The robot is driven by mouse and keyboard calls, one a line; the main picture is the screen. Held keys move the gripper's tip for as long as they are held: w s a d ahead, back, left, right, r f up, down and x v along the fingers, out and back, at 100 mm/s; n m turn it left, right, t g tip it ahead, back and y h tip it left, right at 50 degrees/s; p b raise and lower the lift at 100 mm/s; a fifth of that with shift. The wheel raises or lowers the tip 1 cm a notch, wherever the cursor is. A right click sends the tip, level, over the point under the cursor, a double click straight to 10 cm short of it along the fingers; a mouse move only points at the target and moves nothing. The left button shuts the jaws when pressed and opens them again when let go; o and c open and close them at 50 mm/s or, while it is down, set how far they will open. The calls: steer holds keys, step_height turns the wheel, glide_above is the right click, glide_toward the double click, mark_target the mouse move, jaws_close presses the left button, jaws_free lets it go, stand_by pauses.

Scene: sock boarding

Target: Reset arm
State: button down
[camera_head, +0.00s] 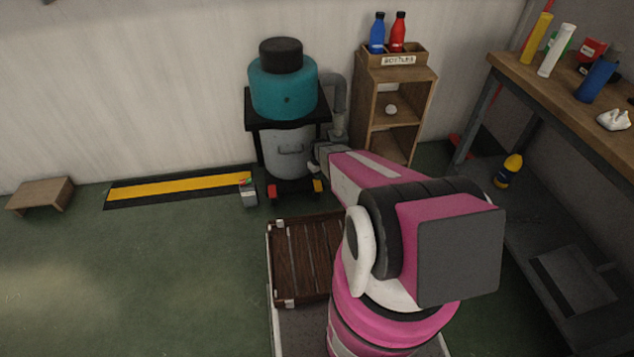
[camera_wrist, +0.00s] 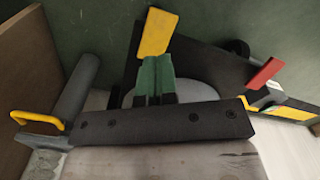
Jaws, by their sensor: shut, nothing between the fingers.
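My arm reaches up and back from the lower middle of the head view. My gripper (camera_head: 321,155) is at its far end, close to the right front of a machine with a teal drum (camera_head: 283,88) and a grey cylinder (camera_head: 289,150). In the wrist view, the green fingers of my gripper (camera_wrist: 157,66) are together with nothing between them. From the head view I cannot tell whether the gripper touches the machine.
A yellow pad (camera_wrist: 157,32) and red pad (camera_wrist: 265,73) are near the fingers. A wooden shelf (camera_head: 405,73) with bottles stands behind. A workbench (camera_head: 550,85) is on the right. A slatted brown crate (camera_head: 303,260) is beside my arm. The left floor is mostly clear.

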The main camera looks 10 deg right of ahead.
steer(key=s+r+m, duration=0.2)
steer(key=s+r, duration=0.5)
steer(key=r, duration=0.4)
steer(key=s+r+m, duration=0.2)
steer(key=s+r, duration=0.5)
steer(key=r, duration=0.3)
steer(key=s+r+m, duration=0.2)
steer(key=s+r, duration=0.5)
steer(key=r, duration=0.4)
steer(key=shift+s+r, duration=0.2)
steer(key=shift+r, duration=0.15)
